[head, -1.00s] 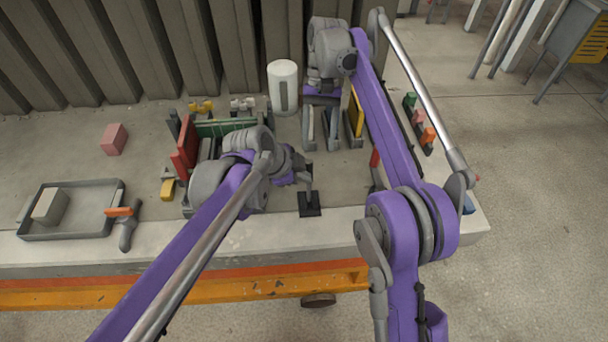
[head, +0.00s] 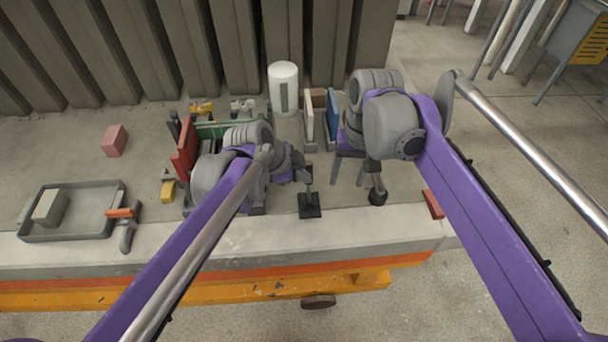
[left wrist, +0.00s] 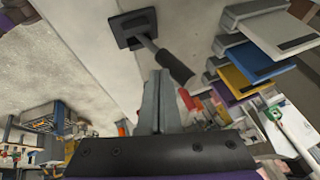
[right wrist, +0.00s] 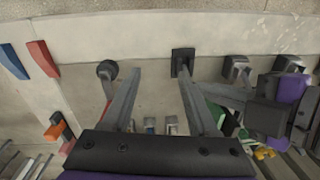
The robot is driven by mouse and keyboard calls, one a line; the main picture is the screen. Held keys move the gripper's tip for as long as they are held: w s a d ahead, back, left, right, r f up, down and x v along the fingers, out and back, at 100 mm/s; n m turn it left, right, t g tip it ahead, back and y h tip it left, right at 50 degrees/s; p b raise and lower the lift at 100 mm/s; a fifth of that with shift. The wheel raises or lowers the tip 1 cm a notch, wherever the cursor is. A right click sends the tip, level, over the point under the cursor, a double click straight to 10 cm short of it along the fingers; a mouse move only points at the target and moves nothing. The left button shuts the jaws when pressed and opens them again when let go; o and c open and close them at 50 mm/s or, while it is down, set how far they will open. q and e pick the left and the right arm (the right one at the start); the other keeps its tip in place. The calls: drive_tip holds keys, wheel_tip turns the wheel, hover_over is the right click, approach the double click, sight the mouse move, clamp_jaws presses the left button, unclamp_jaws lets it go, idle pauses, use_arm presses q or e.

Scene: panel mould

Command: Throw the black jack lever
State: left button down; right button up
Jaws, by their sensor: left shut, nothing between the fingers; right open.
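The black jack lever stands on a square black base (head: 309,206) near the table's front edge. In the left wrist view the base (left wrist: 133,28) carries a short rod with a black grip (left wrist: 177,66). My left gripper (head: 303,174) is shut and empty close beside the lever; its fingers (left wrist: 157,74) show just beside the grip. Whether they touch is unclear. My right gripper (head: 348,172) is open and empty, pointing down to the right of the lever. In the right wrist view the black base (right wrist: 182,55) lies by the right fingertip of this gripper (right wrist: 158,72).
A round-based black knob (head: 377,197) stands right of the lever, and a red block (head: 432,204) farther right. White (head: 309,128) and blue (head: 333,112) panels stand behind. A grey tray (head: 95,223) and an orange-handled clamp (head: 127,228) lie left. Both arms crowd the middle.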

use_arm(q)
drive_tip(key=w+g, duration=0.1)
drive_tip(key=w, duration=0.2)
drive_tip(key=shift+f+g+p, duration=0.15)
drive_tip(key=shift+g+p, duration=0.15)
use_arm(e)
drive_tip(key=s+d+f+t, duration=0.2)
drive_tip(key=s+f, duration=0.3)
drive_tip(key=s, duration=0.3)
drive_tip(key=s+d+f+n+t+h, duration=0.1)
drive_tip(key=s+d+f+t, duration=0.1)
drive_tip(key=s+f, duration=0.4)
drive_tip(key=shift+s+f+t, duration=0.25)
drive_tip(key=shift+s+t, duration=0.35)
drive_tip(key=shift+s, duration=0.35)
use_arm(q)
drive_tip(key=shift+s, duration=0.1)
use_arm(e)
drive_tip(key=shift+d, duration=0.1)
use_arm(q)
drive_tip(key=shift+a, duration=0.1)
drive_tip(key=v, duration=1)
drive_tip(key=shift+r+p, duration=0.3)
drive_tip(key=shift+r, duration=0.1)
use_arm(e)
drive_tip(key=shift+w+r, duration=0.1)
drive_tip(key=shift+r, duration=0.25)
use_arm(q)
drive_tip(key=shift+s+a+n, duration=0.15)
drive_tip(key=shift+n, duration=0.15)
